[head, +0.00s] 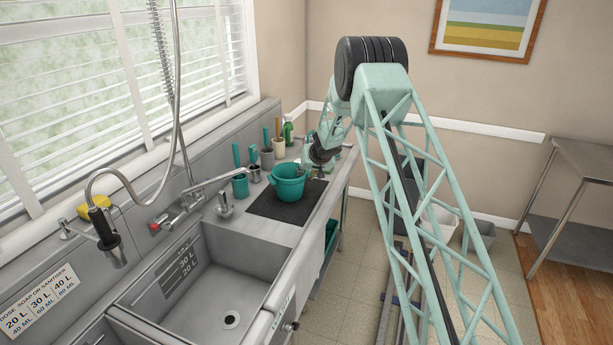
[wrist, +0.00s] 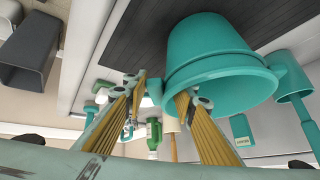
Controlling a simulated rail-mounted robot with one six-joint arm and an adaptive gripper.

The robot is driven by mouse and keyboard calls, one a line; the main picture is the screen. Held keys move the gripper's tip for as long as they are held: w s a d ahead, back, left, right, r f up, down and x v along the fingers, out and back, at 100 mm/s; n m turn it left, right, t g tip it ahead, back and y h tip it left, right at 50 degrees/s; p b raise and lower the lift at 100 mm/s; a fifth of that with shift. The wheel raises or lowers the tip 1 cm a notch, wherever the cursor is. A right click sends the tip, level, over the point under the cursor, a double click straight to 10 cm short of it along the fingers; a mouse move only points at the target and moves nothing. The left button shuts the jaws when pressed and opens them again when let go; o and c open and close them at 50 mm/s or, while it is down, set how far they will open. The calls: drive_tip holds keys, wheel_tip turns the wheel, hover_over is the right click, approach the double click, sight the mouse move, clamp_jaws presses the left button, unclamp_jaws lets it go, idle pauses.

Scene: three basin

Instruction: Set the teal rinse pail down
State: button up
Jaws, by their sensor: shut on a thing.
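The teal rinse pail (head: 287,188) is upright at the dark ribbed mat (head: 262,206) on the counter right of the sink. I cannot tell whether its base touches the mat. My gripper (head: 310,173) is at the pail's right side in the head view, shut on it near the rim. In the wrist view the pail (wrist: 212,55) fills the upper right, with the mat (wrist: 130,35) behind it. The fingers (wrist: 168,95) show at its rim; the exact contact is partly hidden.
The sink basin (head: 215,290) lies in front left, with a faucet (head: 205,185) behind it. Teal and grey cups with tools (head: 240,185) and a green bottle (head: 288,133) stand along the back of the counter. The counter's front edge is close to the mat's right.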

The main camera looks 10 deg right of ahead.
drive_tip(key=o, duration=1.1)
drive_tip(key=shift+f, duration=0.15)
drive_tip(key=shift+r, duration=0.2)
drive_tip(key=shift+s+d+r, duration=0.1)
drive_tip(key=shift+s+r, duration=0.25)
drive_tip(key=shift+r, duration=0.1)
drive_tip(key=a+v, duration=0.1)
drive_tip(key=v, duration=0.9)
drive_tip(key=shift+s+d+r, duration=0.3)
drive_tip(key=shift+d, duration=0.15)
